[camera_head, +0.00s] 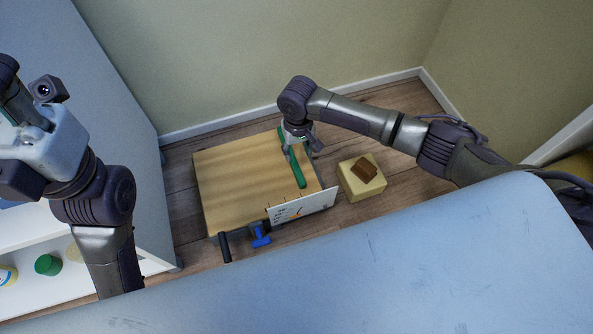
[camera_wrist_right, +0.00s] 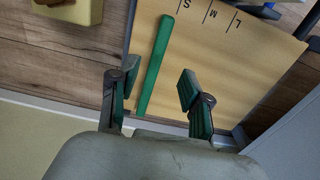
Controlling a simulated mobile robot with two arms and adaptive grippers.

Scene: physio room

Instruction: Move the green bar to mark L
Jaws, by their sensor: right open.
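The green bar (camera_head: 296,168) lies on a tan wooden board (camera_head: 235,175) near its right side. In the right wrist view the bar (camera_wrist_right: 156,62) is long and slightly slanted, its upper end by the printed S and left of M. Mark L (camera_wrist_right: 234,24) is farther right along the same edge. My right gripper (camera_head: 299,142) is over the bar's far end. In the wrist view its green-padded fingers (camera_wrist_right: 158,82) are apart on either side of the bar, the left one closer. My left gripper (camera_head: 18,112) is at the left picture edge, its fingers unclear.
A yellow block (camera_head: 350,187) with a brown piece (camera_head: 365,170) stands right of the board. A white card (camera_head: 303,206), a blue clamp-like part (camera_head: 261,238) and a black handle (camera_head: 225,247) are at the board's near edge. A blue padded surface (camera_head: 400,270) fills the foreground.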

